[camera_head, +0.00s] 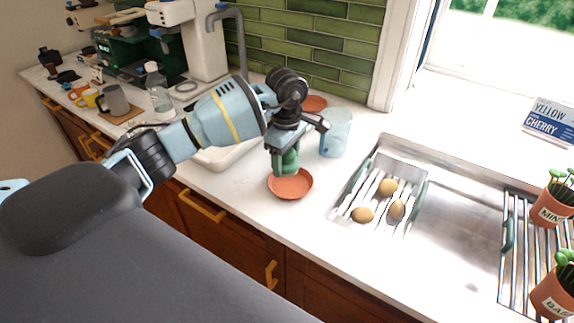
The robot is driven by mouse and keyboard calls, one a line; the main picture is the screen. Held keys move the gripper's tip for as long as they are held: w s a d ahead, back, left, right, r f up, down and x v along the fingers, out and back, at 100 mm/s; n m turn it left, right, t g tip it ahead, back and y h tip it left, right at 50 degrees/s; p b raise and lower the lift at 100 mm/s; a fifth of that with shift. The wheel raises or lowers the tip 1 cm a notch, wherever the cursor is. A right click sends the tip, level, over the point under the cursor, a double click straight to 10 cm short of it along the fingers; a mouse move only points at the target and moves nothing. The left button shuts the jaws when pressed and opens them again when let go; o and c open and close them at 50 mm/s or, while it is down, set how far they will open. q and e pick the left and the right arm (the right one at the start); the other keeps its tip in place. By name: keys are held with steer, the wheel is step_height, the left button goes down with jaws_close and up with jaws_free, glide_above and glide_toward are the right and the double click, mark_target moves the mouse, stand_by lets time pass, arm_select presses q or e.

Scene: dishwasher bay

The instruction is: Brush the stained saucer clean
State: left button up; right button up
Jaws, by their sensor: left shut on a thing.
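An orange-brown saucer (290,187) lies on the white counter, left of the sink. My left gripper (288,140) points down above it and is shut on a green brush (286,160). The brush's lower end is over the saucer's far side and seems to touch it or hover just above; I cannot tell which. Any stain on the saucer is too small to make out. A second orange-brown saucer (314,103) lies farther back near the tiled wall, partly behind my gripper. My right gripper is not in view.
A clear bluish jug (337,132) stands close right of my gripper. The steel sink (450,222) holds a rack (366,189) with several potatoes. Potted herbs (553,203) stand at the right. A white basin (222,157) is behind my left arm. Counter in front of the jug is clear.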

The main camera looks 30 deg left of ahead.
arm_select(q)
steer(key=shift+r, duration=1.45)
